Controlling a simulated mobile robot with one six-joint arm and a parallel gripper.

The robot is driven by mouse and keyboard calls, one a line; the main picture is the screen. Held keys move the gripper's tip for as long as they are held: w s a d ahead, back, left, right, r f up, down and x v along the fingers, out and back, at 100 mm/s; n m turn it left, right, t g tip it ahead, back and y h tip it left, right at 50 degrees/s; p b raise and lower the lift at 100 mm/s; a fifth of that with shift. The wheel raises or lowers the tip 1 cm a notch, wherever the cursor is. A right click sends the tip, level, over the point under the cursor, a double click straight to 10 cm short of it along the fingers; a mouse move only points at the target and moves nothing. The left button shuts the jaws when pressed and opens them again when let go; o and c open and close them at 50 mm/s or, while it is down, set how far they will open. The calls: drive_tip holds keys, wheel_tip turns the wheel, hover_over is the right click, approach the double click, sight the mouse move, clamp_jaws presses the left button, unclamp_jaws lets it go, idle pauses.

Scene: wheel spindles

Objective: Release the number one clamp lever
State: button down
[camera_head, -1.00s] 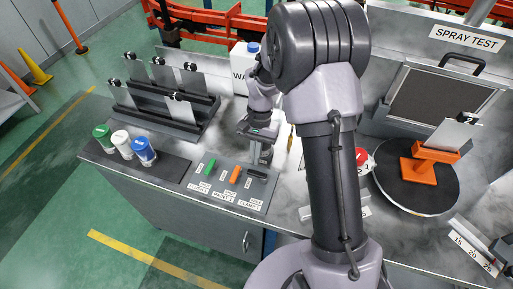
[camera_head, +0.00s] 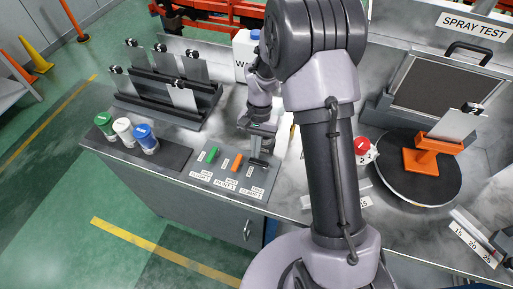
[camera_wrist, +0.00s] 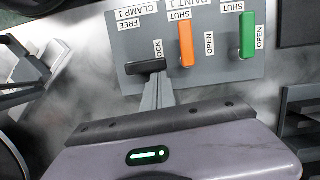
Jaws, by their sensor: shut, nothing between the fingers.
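The number one clamp lever is a black handle (camera_wrist: 146,67) on a grey panel. In the wrist view it lies crosswise below the CLAMP 1 and FREE labels, with LOCK at its right end. My gripper (camera_wrist: 155,84) is shut and empty, its narrow fingertips close against the near side of the black handle. I cannot tell whether they touch. In the head view my gripper (camera_head: 259,160) is over the panel's right end and largely covers the black handle. The orange lever (camera_wrist: 186,45) and green lever (camera_wrist: 247,35) stand beside it, with SHUT and OPEN labels.
Green, white and blue (camera_head: 146,138) capped jars stand left of the panel (camera_head: 205,176). A rack of clipped plates (camera_head: 165,90) and a white container (camera_head: 243,56) are behind.

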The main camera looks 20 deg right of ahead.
sight(251, 161)
drive_tip(key=shift+a, duration=0.1)
drive_tip(key=n+p, duration=0.1)
drive_tip(key=s+a+n+p, duration=0.1)
drive_tip(key=n, duration=0.1)
drive_tip(key=shift+a+r+n+h, duration=0.1)
drive_tip(key=shift+n+h, duration=0.2)
drive_tip(key=shift+h, duration=0.1)
drive_tip(key=n+p, duration=0.1)
drive_tip(key=s+a+n, duration=0.1)
drive_tip(key=n, duration=0.1)
drive_tip(key=shift+n+h+p, duration=0.3)
drive_tip(key=shift+h+p, duration=0.1)
drive_tip(key=n, duration=0.1)
drive_tip(key=s+n+p, duration=0.1)
drive_tip(key=n, duration=0.1)
drive_tip(key=n+h, duration=0.1)
drive_tip(key=shift+s+a+n, duration=0.3)
drive_tip(key=shift+s+a, duration=0.1)
drive_tip(key=shift+s+n+h+p, duration=0.15)
drive_tip(key=shift+s+n+p, duration=0.15)
drive_tip(key=shift+n, duration=0.4)
drive_tip(key=shift+s+n+h+p, duration=0.15)
drive_tip(key=shift+s+n+p, duration=0.15)
drive_tip(key=shift+n, duration=0.4)
